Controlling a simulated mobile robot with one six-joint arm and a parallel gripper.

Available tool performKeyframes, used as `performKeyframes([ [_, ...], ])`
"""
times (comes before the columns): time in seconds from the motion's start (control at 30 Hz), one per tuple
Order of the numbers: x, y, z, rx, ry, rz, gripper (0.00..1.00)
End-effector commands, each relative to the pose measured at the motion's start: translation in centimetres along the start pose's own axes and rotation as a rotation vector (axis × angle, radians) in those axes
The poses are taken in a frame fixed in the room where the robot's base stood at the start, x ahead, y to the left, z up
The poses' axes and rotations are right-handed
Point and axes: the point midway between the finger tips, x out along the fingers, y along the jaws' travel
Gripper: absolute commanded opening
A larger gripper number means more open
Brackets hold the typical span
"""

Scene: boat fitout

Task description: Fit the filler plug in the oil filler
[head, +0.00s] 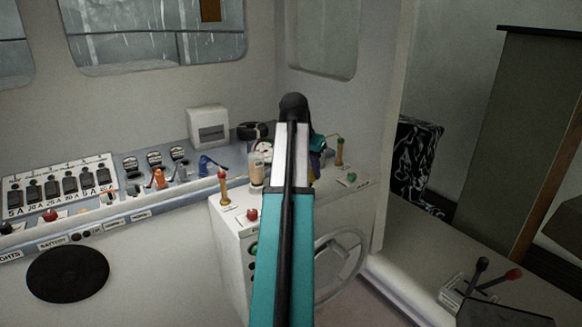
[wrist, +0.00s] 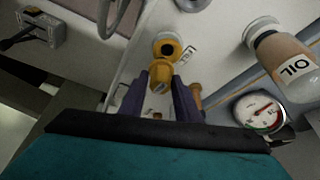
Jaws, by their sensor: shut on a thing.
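In the wrist view my gripper (wrist: 162,82) is shut on the yellow filler plug (wrist: 158,76), which sits between its two dark purple fingers. The oil filler (wrist: 166,42) is a yellow ring with a dark hole on the pale console top, just beyond the plug. The plug overlaps the near edge of the filler in this view, but the hole still shows. I cannot tell whether they touch. In the head view my arm hides the plug and the filler; only a bit of my gripper (head: 318,146) shows.
An OIL bottle (wrist: 287,68) and a round gauge (wrist: 259,113) stand to the right of the filler in the wrist view.

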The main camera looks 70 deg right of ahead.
Motion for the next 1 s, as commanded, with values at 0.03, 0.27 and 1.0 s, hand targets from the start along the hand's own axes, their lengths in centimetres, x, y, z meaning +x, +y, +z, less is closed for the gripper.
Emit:
performKeyframes([
  [0.03, -0.02, -0.05, 0.02, -0.001, 0.000, 0.000, 0.07],
  [0.27, -0.06, -0.28, 0.12, -0.004, 0.000, -0.002, 0.07],
  [1.0, 0.70, -0.38, 0.54, -0.006, 0.000, -0.003, 0.07],
])
